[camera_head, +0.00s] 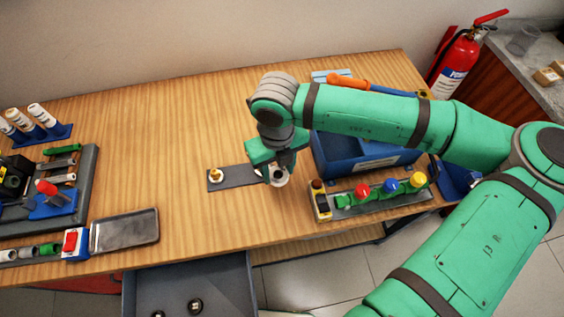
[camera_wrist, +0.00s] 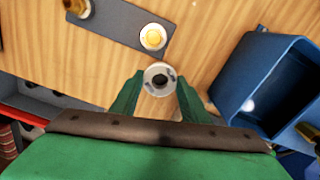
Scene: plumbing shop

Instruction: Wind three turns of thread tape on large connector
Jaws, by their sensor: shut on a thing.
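My gripper (camera_head: 272,163) is shut on a white roll of thread tape (camera_wrist: 158,79), held low over the right end of a dark grey strip (camera_head: 238,177). In the wrist view the roll sits between my fingertips (camera_wrist: 159,92), its dark hole facing the camera. Just beyond the roll, a brass connector with a pale rim (camera_wrist: 153,37) stands on the strip; in the head view my gripper hides it. Another brass connector (camera_head: 216,175) stands at the strip's left end and shows partly in the wrist view (camera_wrist: 78,7). I cannot tell whether the roll touches the nearer connector.
A blue bin (camera_head: 346,170) stands close to the right of my gripper. In front of it is a rack with red, blue and yellow knobs (camera_head: 378,193). A grey tray (camera_head: 124,231) and a tool board (camera_head: 84,190) lie left. The tabletop between is clear.

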